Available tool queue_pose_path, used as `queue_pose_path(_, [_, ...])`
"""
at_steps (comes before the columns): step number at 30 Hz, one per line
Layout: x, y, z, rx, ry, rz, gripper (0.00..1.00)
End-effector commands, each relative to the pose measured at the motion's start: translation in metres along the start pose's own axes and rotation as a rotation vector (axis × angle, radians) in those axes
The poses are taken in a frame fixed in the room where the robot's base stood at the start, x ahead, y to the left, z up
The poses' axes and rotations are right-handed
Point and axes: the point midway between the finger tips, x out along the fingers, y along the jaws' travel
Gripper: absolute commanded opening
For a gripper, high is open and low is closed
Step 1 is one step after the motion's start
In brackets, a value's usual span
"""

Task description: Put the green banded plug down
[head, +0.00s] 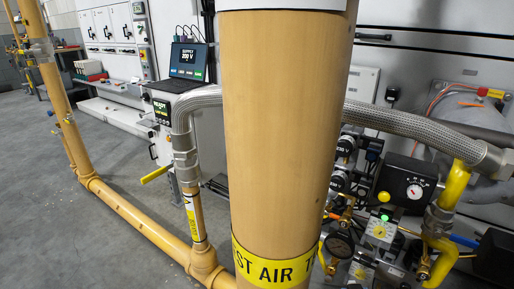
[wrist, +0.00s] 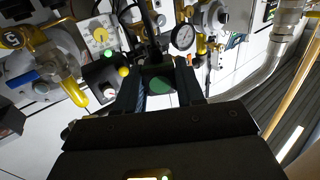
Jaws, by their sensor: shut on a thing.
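My gripper (wrist: 158,72) shows in the wrist view, its two black fingers reaching up the picture. It is shut on a dark green round thing (wrist: 161,85), which I take to be the green banded plug. Only its green end shows; any band on it is hidden or too dark to tell. The plug is in front of the valve and gauge assembly, and I cannot tell whether it touches anything there. The head view does not show my gripper or the held plug; a thick tan pipe (head: 285,120) blocks the middle of that view.
The head view shows a black dial box (head: 408,187), a braided hose (head: 410,122) and a laptop (head: 188,62). Open floor (head: 95,235) lies left.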

Motion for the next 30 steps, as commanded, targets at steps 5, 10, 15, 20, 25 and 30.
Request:
queue_pose_path(5, [-0.004, 0.000, -0.035, -0.001, -0.002, 0.002, 0.00])
queue_pose_path(10, [-0.008, 0.000, -0.058, -0.003, 0.000, 0.000, 0.00])
queue_pose_path(15, [-0.012, 0.000, -0.081, -0.003, 0.003, -0.004, 0.00])
queue_pose_path(20, [-0.016, -0.001, -0.099, -0.003, 0.008, -0.010, 0.00])
queue_pose_path(25, [-0.019, -0.001, -0.110, -0.002, 0.013, -0.016, 0.00])
queue_pose_path(30, [-0.019, -0.002, -0.113, -0.003, 0.016, -0.020, 0.00])
